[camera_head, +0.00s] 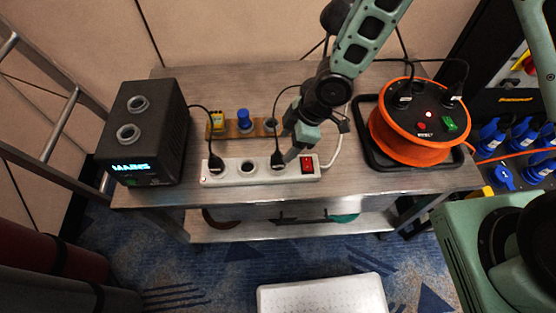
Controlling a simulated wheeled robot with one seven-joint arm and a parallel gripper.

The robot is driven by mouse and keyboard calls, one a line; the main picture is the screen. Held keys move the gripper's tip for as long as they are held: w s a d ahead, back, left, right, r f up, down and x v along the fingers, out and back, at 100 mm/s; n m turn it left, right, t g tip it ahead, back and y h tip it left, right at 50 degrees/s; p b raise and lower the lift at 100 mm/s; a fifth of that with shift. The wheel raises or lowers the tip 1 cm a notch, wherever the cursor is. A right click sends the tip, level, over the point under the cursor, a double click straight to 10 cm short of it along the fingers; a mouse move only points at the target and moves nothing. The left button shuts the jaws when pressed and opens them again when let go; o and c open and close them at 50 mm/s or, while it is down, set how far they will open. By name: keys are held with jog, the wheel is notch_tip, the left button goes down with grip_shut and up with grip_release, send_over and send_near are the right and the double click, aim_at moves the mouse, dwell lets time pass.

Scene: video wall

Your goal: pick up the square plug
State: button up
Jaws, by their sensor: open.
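A small yellow block-shaped plug (217,119), the squarest one I see, stands at the left end of a wooden holder (230,129). A round blue plug (243,117) stands beside it. My gripper (290,154) reaches down at the right of the holder, over the right part of a white power strip (226,176). It is open, and its fingertips are close to a black plug (277,160) seated in the strip. I cannot tell whether they touch it. My gripper is well right of the yellow plug and partly hides the strip's back edge.
A black box with a lit display (140,165) stands at the left of the grey table (150,193). Another black corded plug (216,162) sits in the strip. An orange cable reel (405,145) stands at the right. Loose black cables cross the table.

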aim_at(282, 154)
jog(key=shift+s+p+x, duration=0.2)
jog(key=shift+p+x, duration=0.6)
jog(key=shift+x, duration=2.45)
jog(key=shift+d, duration=0.1)
jog(key=c, duration=1.2)
